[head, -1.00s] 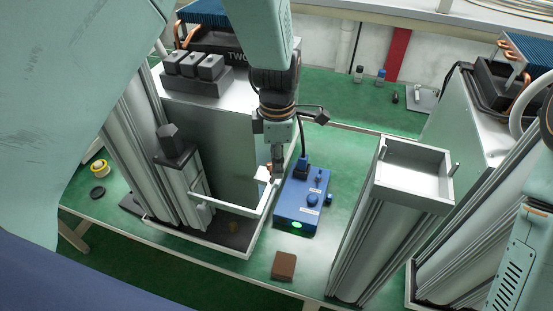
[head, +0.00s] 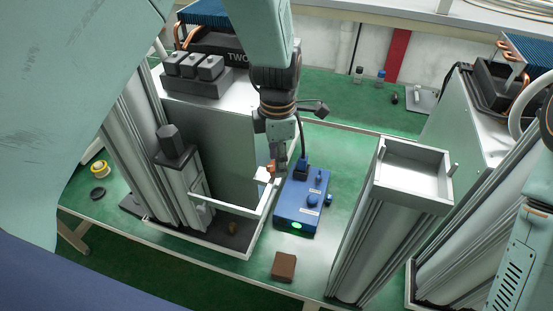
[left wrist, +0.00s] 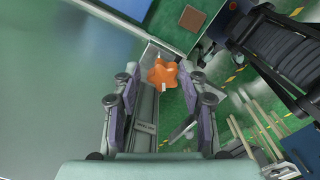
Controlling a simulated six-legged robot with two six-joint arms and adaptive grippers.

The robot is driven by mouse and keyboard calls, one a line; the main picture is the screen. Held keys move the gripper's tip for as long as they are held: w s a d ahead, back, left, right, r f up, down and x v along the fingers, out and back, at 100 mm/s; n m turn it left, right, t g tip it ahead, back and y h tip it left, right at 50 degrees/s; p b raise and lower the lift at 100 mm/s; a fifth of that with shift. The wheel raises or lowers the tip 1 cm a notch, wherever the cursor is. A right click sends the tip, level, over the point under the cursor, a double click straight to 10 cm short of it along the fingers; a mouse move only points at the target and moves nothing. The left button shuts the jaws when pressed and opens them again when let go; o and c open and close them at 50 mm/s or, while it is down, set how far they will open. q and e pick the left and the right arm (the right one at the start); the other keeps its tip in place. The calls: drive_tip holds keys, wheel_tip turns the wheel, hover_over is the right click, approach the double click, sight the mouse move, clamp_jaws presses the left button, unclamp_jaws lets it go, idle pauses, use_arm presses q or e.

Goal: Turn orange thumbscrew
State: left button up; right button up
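The orange thumbscrew (head: 271,167) shows as a small piece on the rail of the metal frame, left of the blue box in the head view. In the left wrist view the lobed orange thumbscrew (left wrist: 163,73) lies between and just beyond my fingertips. My left gripper (head: 279,161) points down beside it. In the left wrist view my left gripper (left wrist: 160,78) is open, with gaps between each finger and the thumbscrew. Contact cannot be seen. My right gripper is outside the views.
A blue box (head: 302,203) with a green light stands close to the right of my left gripper. A brown block (head: 284,266) lies near the table's front edge. A metal column with a tray top (head: 413,170) stands further right. Green table is free between.

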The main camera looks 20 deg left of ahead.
use_arm(q)
drive_tip(key=shift+o, duration=1.1)
drive_tip(key=shift+s+f, duration=0.15)
wheel_tip(320, 180, up, 8)
drive_tip(key=shift+f, duration=0.2)
drive_tip(key=shift+s, duration=0.1)
